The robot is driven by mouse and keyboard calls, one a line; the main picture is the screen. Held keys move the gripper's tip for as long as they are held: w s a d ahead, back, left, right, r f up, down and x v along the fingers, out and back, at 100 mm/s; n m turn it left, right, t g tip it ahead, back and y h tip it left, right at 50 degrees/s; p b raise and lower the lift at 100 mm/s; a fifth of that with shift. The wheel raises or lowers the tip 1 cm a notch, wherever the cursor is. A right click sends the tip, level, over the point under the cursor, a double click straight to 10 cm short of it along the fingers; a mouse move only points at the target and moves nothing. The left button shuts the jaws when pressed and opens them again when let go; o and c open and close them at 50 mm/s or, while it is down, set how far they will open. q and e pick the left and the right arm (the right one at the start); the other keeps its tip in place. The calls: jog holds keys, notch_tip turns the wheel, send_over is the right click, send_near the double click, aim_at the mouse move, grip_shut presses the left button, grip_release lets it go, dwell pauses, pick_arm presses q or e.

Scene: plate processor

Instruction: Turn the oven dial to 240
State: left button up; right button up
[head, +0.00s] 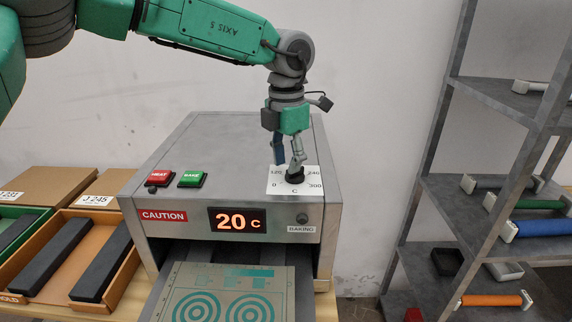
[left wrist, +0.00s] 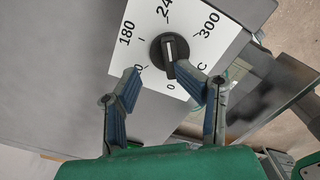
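The oven dial (head: 295,178) is a black knob on a white scale plate (head: 311,187) on top of the grey oven (head: 228,143). In the left wrist view the dial (left wrist: 170,48) has a white mark; 180, 240 and 300 are readable around it, and another label is partly covered by a finger. The oven's display (head: 238,221) reads 20 C. My left gripper (head: 287,157) is just above the dial, fingers apart and empty. In the left wrist view the right-hand fingertip is close to the knob; I cannot tell if it touches. My right gripper is out of view.
Red HEAT (head: 159,176) and green BAKE (head: 192,178) buttons sit on the oven's left top. A patterned plate (head: 230,292) lies at the front opening. Orange and green trays with black bars are left; a grey shelf (head: 490,190) with handled items stands right.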

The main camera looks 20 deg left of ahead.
aim_at(302, 175)
pick_arm(q)
jog(key=shift+s+d+f, duration=0.2)
jog(key=shift+f, duration=0.35)
jog(key=shift+w+d, duration=0.15)
jog(key=shift+d, duration=0.5)
jog(key=shift+w+d, duration=0.15)
jog(key=shift+d, duration=0.55)
jog(key=c, duration=0.4)
jog(key=shift+a, duration=0.25)
grip_shut()
jog(key=shift+a+f, duration=0.15)
jog(key=shift+a, duration=0.55)
jog(key=shift+s+d, duration=0.1)
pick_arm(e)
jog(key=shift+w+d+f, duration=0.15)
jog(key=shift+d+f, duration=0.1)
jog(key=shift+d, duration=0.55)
pick_arm(q)
jog(key=shift+d, duration=0.15)
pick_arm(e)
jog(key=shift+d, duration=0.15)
